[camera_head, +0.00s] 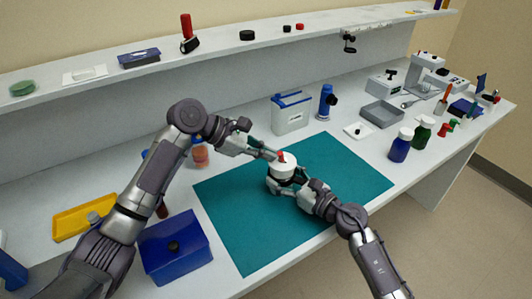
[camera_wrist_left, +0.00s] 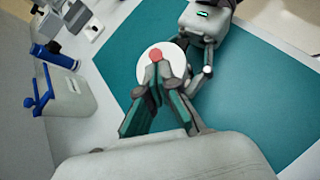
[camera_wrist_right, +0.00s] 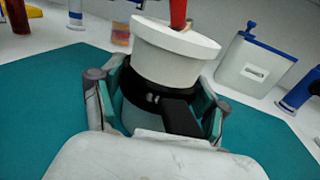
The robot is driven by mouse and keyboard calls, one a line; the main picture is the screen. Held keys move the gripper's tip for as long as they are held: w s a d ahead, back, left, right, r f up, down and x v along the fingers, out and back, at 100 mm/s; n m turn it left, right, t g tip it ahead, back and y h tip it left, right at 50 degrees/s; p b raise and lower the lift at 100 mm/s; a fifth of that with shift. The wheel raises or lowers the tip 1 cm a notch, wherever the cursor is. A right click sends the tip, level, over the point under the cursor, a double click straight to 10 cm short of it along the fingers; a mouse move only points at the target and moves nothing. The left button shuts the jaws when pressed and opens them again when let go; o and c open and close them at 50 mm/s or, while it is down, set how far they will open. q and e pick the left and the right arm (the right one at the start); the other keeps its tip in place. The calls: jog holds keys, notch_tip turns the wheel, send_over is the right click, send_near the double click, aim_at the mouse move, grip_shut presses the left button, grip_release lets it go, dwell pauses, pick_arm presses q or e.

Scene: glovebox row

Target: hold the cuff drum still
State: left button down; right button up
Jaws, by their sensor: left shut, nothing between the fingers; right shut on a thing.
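The cuff drum (camera_head: 283,173) has a white top, a dark lower band and a red piece on top; it stands upright on the teal mat (camera_head: 235,225). My right gripper (camera_head: 284,185) is shut around its lower part; in the right wrist view the fingers flank the black band (camera_wrist_right: 135,90) below the white rim (camera_wrist_right: 172,55). My left gripper (camera_head: 274,156) is shut and empty, its tips at the drum's top beside the red piece (camera_wrist_left: 156,55). I cannot tell whether the tips touch it. The red piece is cut off at the top of the right wrist view.
A white box with a blue lid (camera_head: 291,115) and a blue cylinder (camera_head: 326,103) stand behind the mat. A blue box (camera_head: 175,245) and a yellow tray (camera_head: 80,217) are at left. Blue (camera_head: 401,146) and green (camera_head: 423,133) bottles stand at right. The mat's right part is clear.

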pick_arm(q)
jog(key=shift+r, duration=0.1)
jog(key=shift+w+d+r+n+g+y, duration=0.15)
jog(key=shift+w+d+r+g, duration=0.15)
jog(key=shift+w, duration=0.3)
jog(key=shift+w+d+r+n+g+y, duration=0.2)
jog(key=shift+w+d, duration=0.1)
jog(key=shift+w, duration=0.25)
jog(key=shift+r, duration=0.2)
jog(key=shift+r, duration=0.65)
